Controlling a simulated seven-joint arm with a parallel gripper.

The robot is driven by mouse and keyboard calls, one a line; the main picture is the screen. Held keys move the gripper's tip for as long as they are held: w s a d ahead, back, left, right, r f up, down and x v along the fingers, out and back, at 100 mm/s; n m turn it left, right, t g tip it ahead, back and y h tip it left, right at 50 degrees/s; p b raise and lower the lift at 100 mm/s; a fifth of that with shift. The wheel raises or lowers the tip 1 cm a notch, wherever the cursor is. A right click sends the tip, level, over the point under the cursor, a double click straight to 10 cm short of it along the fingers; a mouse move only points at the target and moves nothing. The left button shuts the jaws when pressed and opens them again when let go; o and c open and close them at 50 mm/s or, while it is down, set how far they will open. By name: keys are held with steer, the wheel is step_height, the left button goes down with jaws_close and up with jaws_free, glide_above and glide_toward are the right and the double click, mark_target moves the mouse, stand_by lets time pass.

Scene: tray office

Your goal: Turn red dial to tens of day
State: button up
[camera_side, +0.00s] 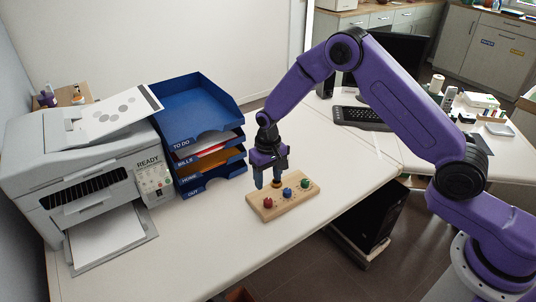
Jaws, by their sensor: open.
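The red dial (267,203) is a small knob near the left end of a light wooden board (284,207) on the white desk. A blue dial (287,192) sits at the middle of the board and a green dial (305,183) near its right end. My gripper (269,184) points down over the back edge of the board, behind the red and blue dials. It is open, and a yellow-brown piece shows beside its fingers, partly hidden by them. The markings around the dials are too small to read.
A grey printer (45,176) and a stack of blue letter trays (196,112) stand left of the board. A keyboard (359,118) lies further back to the right. The desk (190,245) is clear in front of the board, up to its front edge.

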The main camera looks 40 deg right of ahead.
step_height(320, 180, up, 8)
steer(key=shift+r, duration=0.25)
steer(key=shift+r, duration=0.1)
stand_by(0.4)
